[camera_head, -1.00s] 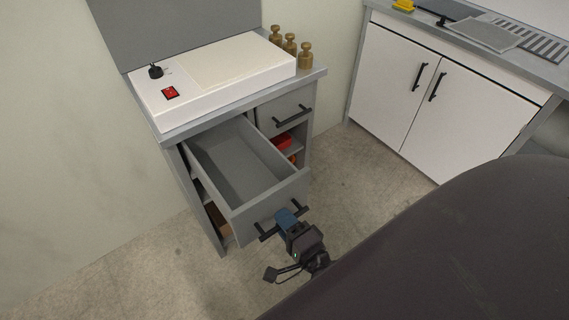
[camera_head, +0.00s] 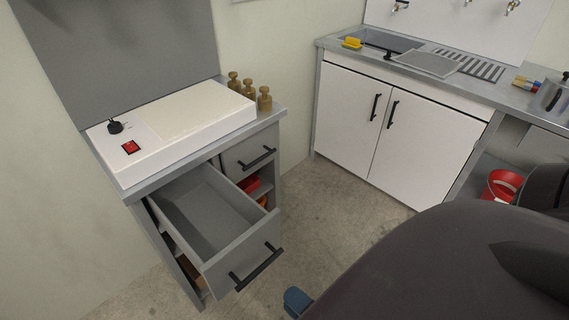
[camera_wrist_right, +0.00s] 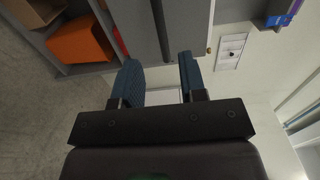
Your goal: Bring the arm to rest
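My right gripper (camera_head: 297,301) shows only as a blue fingertip at the bottom of the head view, mostly hidden behind my own dark body. In the right wrist view its two blue fingers (camera_wrist_right: 159,62) are apart with nothing between them. The grey drawer (camera_head: 240,254) of the cabinet stands pulled open and looks empty. Its black bar handle (camera_head: 257,270) is free of the gripper, which is apart from it to the lower right. My left gripper is not in view.
A white device (camera_head: 180,127) and several brass weights (camera_head: 249,90) stand on the cabinet top. A sink counter with white doors (camera_head: 345,115) is at the back right, with a red bucket (camera_head: 503,186) further right. Floor between is clear.

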